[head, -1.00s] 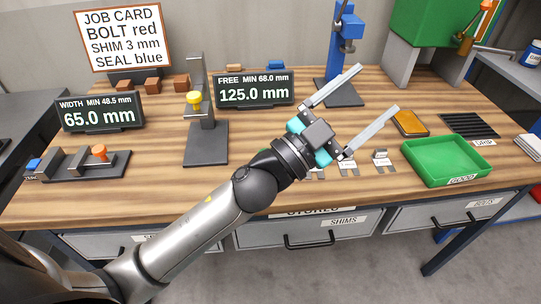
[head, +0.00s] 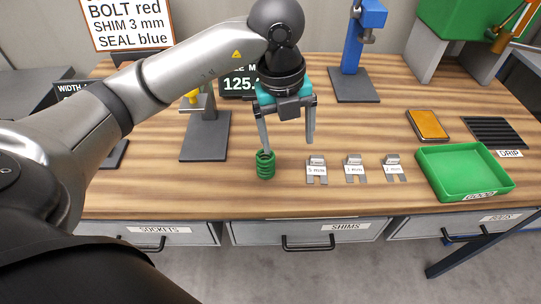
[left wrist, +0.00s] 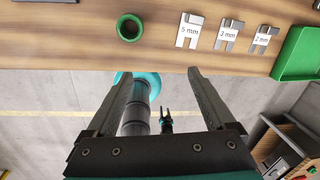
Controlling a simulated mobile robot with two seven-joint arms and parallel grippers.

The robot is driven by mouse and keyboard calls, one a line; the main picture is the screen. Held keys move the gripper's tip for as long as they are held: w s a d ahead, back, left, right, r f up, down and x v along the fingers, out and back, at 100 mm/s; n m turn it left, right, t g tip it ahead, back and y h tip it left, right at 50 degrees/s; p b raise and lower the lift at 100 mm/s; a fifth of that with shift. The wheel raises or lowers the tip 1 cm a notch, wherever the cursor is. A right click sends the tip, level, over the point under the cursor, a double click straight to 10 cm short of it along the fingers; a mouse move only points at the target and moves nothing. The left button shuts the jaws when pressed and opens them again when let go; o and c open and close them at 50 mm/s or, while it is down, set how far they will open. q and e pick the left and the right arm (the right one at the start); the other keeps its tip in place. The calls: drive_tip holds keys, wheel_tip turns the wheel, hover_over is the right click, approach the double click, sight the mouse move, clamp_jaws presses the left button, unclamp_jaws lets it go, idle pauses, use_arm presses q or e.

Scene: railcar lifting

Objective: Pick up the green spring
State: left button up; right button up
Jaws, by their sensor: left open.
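The green spring (head: 265,164) stands upright on the wooden bench near its front edge, left of the shim plates. In the left wrist view the spring (left wrist: 130,27) is seen from above as a green ring at the upper left, beyond the fingertips. My left gripper (head: 289,144) points down with its fingers apart and empty. In the head view its left finger ends at the top of the spring and its right finger is to the right of it. Whether the left finger touches the spring cannot be told. My right gripper is not clearly seen.
Several labelled shim plates (head: 355,168) lie right of the spring. A green tray (head: 465,190) marked GOOD sits farther right. A dark-based stand (head: 205,145) is to the left, and a blue press (head: 362,30) is behind. The bench around the spring is clear.

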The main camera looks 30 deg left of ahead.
sight(265, 162)
use_arm(q)
drive_tip(key=w+a+n+y, duration=0.1)
drive_tip(key=a+y, duration=0.1)
drive_tip(key=a, duration=0.3)
drive_tip(key=f, duration=0.2)
drive_tip(key=f+b, duration=0.1)
drive_tip(key=f, duration=0.5)
drive_tip(key=shift+w+a, duration=0.35)
drive_tip(key=shift+w+a+f+b, duration=0.1)
drive_tip(key=shift+a+f+b, duration=0.1)
drive_tip(key=shift+f, duration=1.25)
drive_tip(key=shift+w+a+f+b, duration=0.1)
drive_tip(key=shift+f+b, duration=0.1)
drive_tip(key=shift+f, duration=1.25)
drive_tip(key=shift+c, duration=0.3)
clamp_jaws()
drive_tip(key=shift+r, duration=0.1)
